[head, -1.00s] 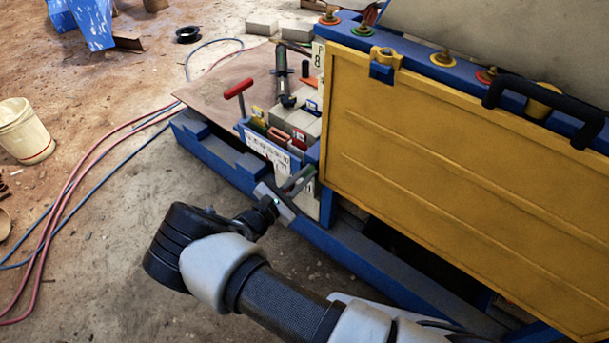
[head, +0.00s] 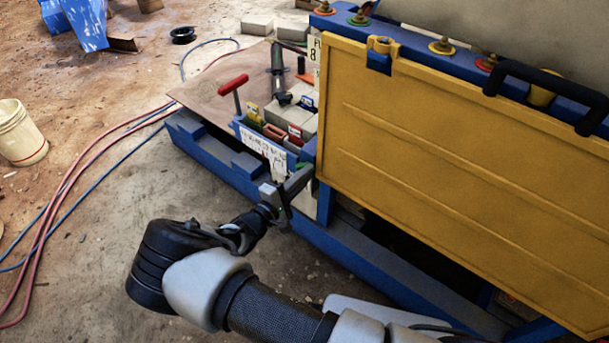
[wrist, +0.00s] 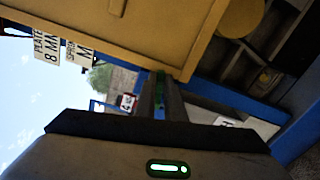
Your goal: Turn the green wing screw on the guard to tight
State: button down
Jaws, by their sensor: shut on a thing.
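The guard is a large yellow panel (head: 430,170) on the blue machine frame; its lower corner also shows in the wrist view (wrist: 160,35). The green wing screw (wrist: 160,88) is at the guard's edge, mostly hidden between my fingers. My gripper (wrist: 160,95) is shut on it, with a dark finger on either side. In the head view my gripper (head: 304,174) reaches to the guard's lower left corner, and only a speck of green shows there. I cannot tell the screw's angle.
A blue tool holder with labels (head: 263,148) and a red T-handle (head: 233,85) stand just left of the guard. A blue base rail (head: 360,255) runs below. Hoses (head: 75,175) and a white bucket (head: 20,135) lie on the open floor at left.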

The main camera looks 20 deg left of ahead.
jog(key=shift+f+m, duration=0.25)
jog(key=shift+m, duration=0.95)
jog(key=c, duration=1.8)
grip_release()
jog(key=shift+c, duration=0.2)
jog(key=shift+s, duration=0.1)
jog(key=v, duration=1.7)
jog(key=shift+p, duration=0.45)
jog(key=shift+s+a, duration=0.1)
